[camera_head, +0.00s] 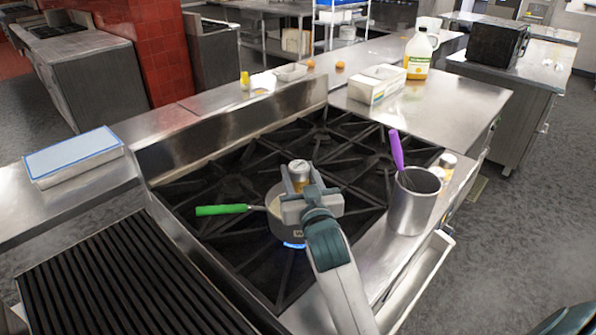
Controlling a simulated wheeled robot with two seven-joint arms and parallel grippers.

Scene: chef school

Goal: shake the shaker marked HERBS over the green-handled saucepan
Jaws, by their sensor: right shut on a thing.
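My right gripper (300,190) is shut on a small shaker (299,170) with a silvery top and a yellowish body. The shaker looks roughly upright, and its marking cannot be read. The saucepan (283,232) with a green handle (222,210) stands on a front burner of the stove, with a blue flame showing at its base. The gripper and shaker are over the saucepan in the picture and hide part of it. Pale contents show at its left inside edge. My left gripper is not in view.
A steel canister (411,205) holding a purple-handled utensil (396,150) stands right of the stove. Another shaker (447,160) is behind it. A white box (373,88) and a yellow-labelled jug (419,55) stand on the back counter. A ribbed grill (120,285) is at left.

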